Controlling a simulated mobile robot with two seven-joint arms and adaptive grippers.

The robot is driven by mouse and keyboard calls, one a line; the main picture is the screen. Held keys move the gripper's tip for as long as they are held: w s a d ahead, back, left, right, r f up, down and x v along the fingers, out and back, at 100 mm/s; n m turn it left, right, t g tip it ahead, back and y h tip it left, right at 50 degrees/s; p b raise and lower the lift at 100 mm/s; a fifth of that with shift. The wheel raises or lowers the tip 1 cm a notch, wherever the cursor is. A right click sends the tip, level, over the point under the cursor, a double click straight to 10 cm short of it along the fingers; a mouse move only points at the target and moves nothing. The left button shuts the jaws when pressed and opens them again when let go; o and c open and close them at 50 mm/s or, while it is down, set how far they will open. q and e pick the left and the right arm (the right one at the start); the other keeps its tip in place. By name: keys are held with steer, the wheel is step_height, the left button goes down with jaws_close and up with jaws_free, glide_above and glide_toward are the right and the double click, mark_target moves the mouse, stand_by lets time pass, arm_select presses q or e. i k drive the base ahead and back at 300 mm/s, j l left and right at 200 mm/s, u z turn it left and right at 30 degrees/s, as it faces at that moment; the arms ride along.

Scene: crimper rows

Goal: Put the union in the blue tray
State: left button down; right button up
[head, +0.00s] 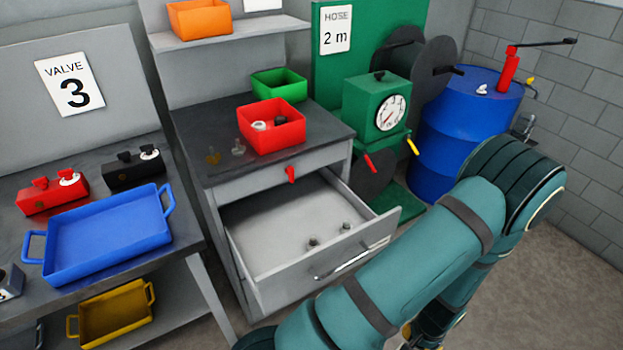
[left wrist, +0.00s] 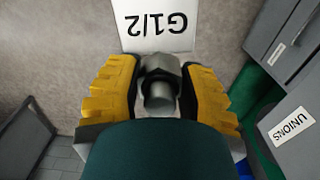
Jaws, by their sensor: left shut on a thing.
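In the left wrist view my left gripper (left wrist: 160,88) has its yellow fingers closed on both sides of a grey metal union (left wrist: 160,66) with a hex body and a round end. A white G1/2 card (left wrist: 152,25), upside down in this view, lies behind the union. The blue tray (head: 108,240) sits empty on the left bench in the head view. A teal arm of mine crosses the lower right of the head view; the jaws and the held union cannot be made out there. My right gripper is not in view.
An open drawer (head: 272,224) holds two small fittings. The cabinet top carries a red bin (head: 272,138) with fittings, a green bin (head: 280,84) and loose fittings. Red (head: 52,194) and black (head: 134,168) valve blocks stand behind the tray. A blue drum (head: 462,125) stands right.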

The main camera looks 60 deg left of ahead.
mark_target(86, 244)
steer(key=k+l+z, duration=0.2)
steer(key=k, duration=0.6)
steer(key=k+u, duration=0.1)
steer(key=u, duration=0.25)
steer(key=j+u, duration=0.1)
steer(key=u, duration=0.25)
steer(key=k+j+u, duration=0.1)
steer(key=u, duration=0.3)
